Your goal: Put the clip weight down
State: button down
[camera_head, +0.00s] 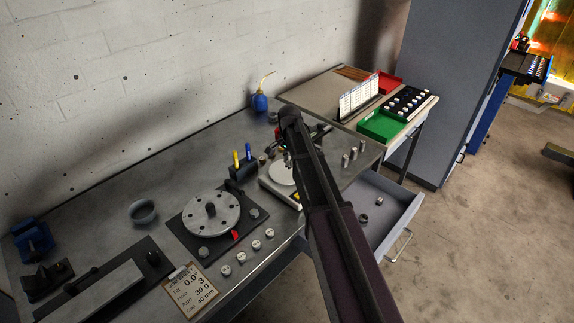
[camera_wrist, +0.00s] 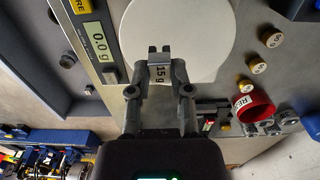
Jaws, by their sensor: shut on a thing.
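The clip weight (camera_wrist: 160,72), a small grey piece marked "15 g", is between the fingertips of my gripper (camera_wrist: 160,82) in the wrist view. My gripper is shut on it. The weight shows against the white round pan of the scale (camera_wrist: 185,25). I cannot tell whether it touches the pan. The scale display (camera_wrist: 97,40) reads 0.0 g. In the head view the scale (camera_head: 279,176) stands on the bench, partly hidden by my arm, which also hides the gripper and the weight.
The rotor disc (camera_head: 211,222) on its plate stands left of the scale, with several small weights in front. A clipboard (camera_head: 191,289) lies at the bench edge. A drawer (camera_head: 385,205) is open at right. A red cup (camera_wrist: 257,106) is beside the scale. A green tray (camera_head: 382,125) lies behind.

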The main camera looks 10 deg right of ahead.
aim_at(288, 171)
jog(key=shift+w, duration=0.55)
jog(key=shift+w+f, duration=0.1)
jog(key=shift+w, duration=0.4)
jog(key=shift+w+f+b, duration=0.15)
jog(key=shift+f+b, duration=0.2)
jog(key=shift+b, duration=0.05)
jog(key=shift+f+b, duration=1.4)
jog(key=shift+b, duration=0.05)
jog(key=shift+f, duration=0.15)
jog(key=c, duration=0.5)
grip_release()
jog(key=shift+c, duration=0.2)
jog(key=shift+r, duration=0.2)
